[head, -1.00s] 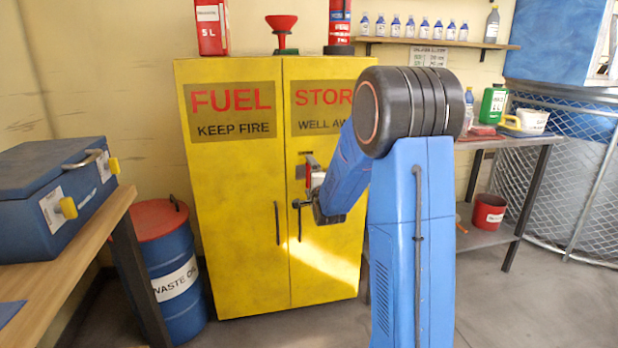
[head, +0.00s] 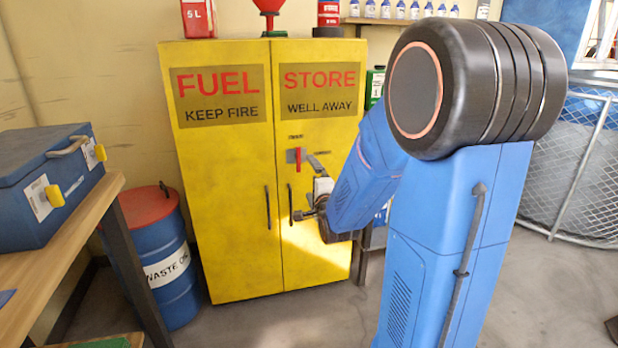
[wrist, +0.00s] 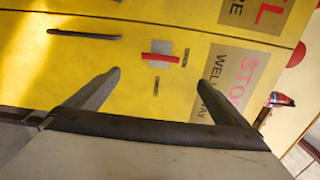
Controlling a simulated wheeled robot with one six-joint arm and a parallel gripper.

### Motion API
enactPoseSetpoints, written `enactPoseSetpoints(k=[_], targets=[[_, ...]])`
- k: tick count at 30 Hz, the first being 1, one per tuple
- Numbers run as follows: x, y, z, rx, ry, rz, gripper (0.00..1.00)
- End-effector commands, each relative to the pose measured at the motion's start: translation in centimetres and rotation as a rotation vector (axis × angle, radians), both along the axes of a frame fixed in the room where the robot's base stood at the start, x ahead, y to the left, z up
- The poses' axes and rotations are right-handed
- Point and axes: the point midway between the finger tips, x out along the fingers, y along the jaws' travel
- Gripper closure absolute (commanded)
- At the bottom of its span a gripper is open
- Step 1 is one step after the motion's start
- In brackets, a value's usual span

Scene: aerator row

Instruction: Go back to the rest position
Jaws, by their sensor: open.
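My gripper (head: 307,190) is open and empty in front of the right door of the yellow fuel cabinet (head: 225,165). In the wrist view my open gripper (wrist: 165,64) has its two fingers spread wide, with the yellow door behind them. A red handle (head: 297,156) on a small grey plate is on that door, upright in the head view, above and left of my gripper. The red handle also shows in the wrist view (wrist: 160,57), between the fingertips in the picture. The fingers appear clear of it; the exact gap cannot be told. Both doors look shut.
A blue waste-oil drum (head: 168,275) with a red lid stands left of the cabinet. A wooden bench (head: 75,215) with a blue box (head: 45,185) is at the left. A wire-mesh cage (head: 580,170) is at the right. Cans and a red funnel (head: 269,12) stand on the cabinet.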

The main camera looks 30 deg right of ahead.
Motion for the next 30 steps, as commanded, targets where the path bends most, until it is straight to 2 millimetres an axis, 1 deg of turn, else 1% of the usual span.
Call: enactPoseSetpoints(k=[17,20,23,26,30], targets=[[-0.2,0.1,0.0,-0.002,0.002,0.0,0.0],[-0.3,0.5,0.1,-0.022,0.025,0.005,0.0],[-0.9,1.5,0.2,-0.078,0.091,0.021,0.0],[-2.0,3.2,0.1,-0.169,0.198,0.053,0.0],[-4.4,5.7,-0.3,-0.318,0.366,0.122,0.0]])
